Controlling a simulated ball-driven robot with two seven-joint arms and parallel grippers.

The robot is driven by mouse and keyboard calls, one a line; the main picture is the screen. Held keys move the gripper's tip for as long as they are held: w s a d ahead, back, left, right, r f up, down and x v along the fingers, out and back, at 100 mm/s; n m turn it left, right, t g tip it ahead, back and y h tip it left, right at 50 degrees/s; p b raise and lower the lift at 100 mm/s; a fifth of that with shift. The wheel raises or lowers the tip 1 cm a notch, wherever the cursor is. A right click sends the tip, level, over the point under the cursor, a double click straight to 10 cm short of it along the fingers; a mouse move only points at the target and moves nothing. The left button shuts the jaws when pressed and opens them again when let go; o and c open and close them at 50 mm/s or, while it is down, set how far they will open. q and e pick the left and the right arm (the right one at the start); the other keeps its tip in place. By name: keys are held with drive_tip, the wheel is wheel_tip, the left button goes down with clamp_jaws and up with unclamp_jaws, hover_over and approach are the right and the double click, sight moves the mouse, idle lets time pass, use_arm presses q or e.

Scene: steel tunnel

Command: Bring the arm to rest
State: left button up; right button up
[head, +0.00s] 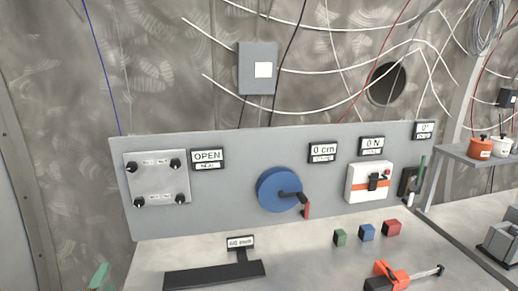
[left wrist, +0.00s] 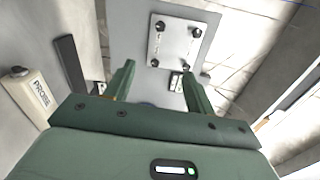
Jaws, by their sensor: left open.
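My left gripper shows in the left wrist view (left wrist: 160,88), with its two green fingers apart and nothing seen between them. In the head view only a green tip of it (head: 98,276) shows at the bottom left edge, in front of the panel and left of the bench top. The rest of that arm is out of the picture. My right gripper is in neither view.
A grey panel (head: 240,180) stands behind the bench, with a white plate (head: 158,180), a blue wheel (head: 277,190) and several displays. Small blocks, including a blue one (head: 367,232), and an orange tool (head: 388,275) lie on the bench top (head: 310,260). A "PROBE" holder (left wrist: 35,98) is left of my gripper.

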use_arm(q)
drive_tip(key=s+d+f+n+g, duration=0.3)
drive_tip(key=s+f+n+g, duration=0.2)
drive_tip(key=s, duration=0.5)
drive_tip(key=s+d+f+n+g, duration=0.2)
drive_tip(key=s+f+n+g, duration=0.25)
drive_tip(key=s, duration=0.55)
drive_tip(key=s+d+f+g+h+b, duration=0.1)
drive_tip(key=s+d+f+g, duration=0.1)
drive_tip(key=f, duration=1.2)
drive_tip(key=s+d+f+g+h+b, duration=0.1)
drive_tip(key=d+f+g+h+b, duration=0.1)
drive_tip(key=f, duration=1.2)
drive_tip(key=s+f+n+g+h+b, duration=0.1)
drive_tip(key=s+f+n+g+b, duration=0.1)
drive_tip(key=s+f, duration=1.8)
drive_tip(key=shift+s+d+n+g, duration=0.25)
drive_tip(key=shift+s+n+g, duration=0.2)
drive_tip(key=shift+s+n, duration=0.1)
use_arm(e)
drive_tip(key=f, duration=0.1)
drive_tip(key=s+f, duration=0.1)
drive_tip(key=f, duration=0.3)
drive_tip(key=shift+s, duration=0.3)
